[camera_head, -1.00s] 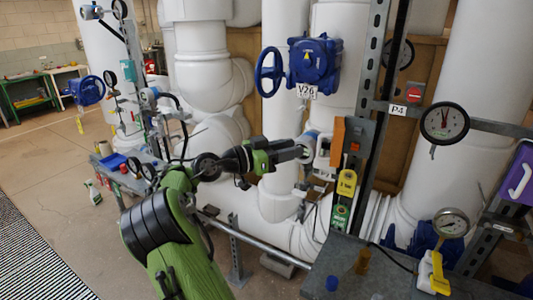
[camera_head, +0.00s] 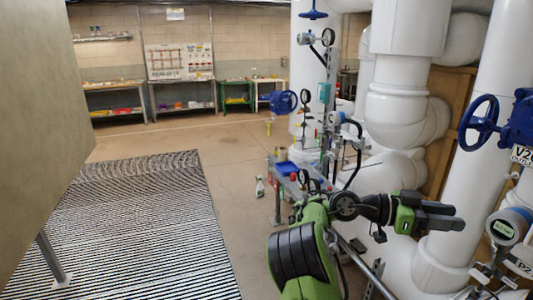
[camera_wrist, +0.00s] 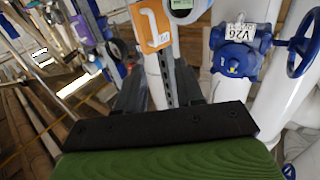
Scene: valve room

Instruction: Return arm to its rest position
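My arm (camera_head: 300,250) is green and black and reaches up from the bottom of the head view, bending to the right. My gripper (camera_head: 458,216) is at its end, in front of the white pipes, pointing right. In the wrist view two dark fingers stand apart, with a metal strut and pipe visible behind the gap of my gripper (camera_wrist: 160,75). Nothing shows between the fingers.
A blue valve (camera_head: 516,125) labelled V26 and a P2 gauge (camera_head: 504,226) are at the right. White pipes (camera_head: 405,70) stand close behind the gripper. A gauge bench (camera_head: 290,180) is behind the arm. Open floor (camera_head: 232,165) and a striped mat (camera_head: 140,230) lie left.

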